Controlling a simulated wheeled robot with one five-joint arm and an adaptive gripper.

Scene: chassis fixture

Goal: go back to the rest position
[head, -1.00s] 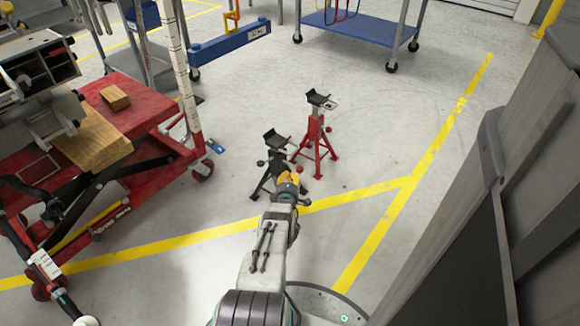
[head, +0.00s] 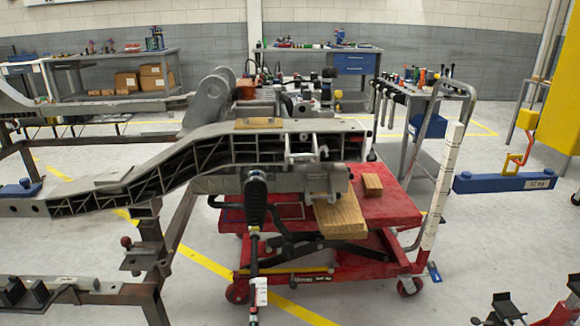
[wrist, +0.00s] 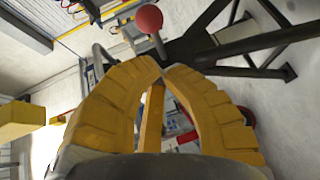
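My gripper (wrist: 163,72) shows only in the wrist view. Its two thick, ribbed yellow fingers lean together and their tips meet or nearly meet. No held object can be made out; a narrow yellow strip shows in the gap behind the tips. The head view shows neither my gripper nor my arm, so the arm's full pose is hidden.
Dark metal bars with a red ball knob (wrist: 148,18) lie beyond the fingertips. In the head view, a grey chassis frame (head: 170,172) crosses the left and middle, beside a red lift cart (head: 385,208). A blue bar (head: 490,183) hangs right. Floor shows between them.

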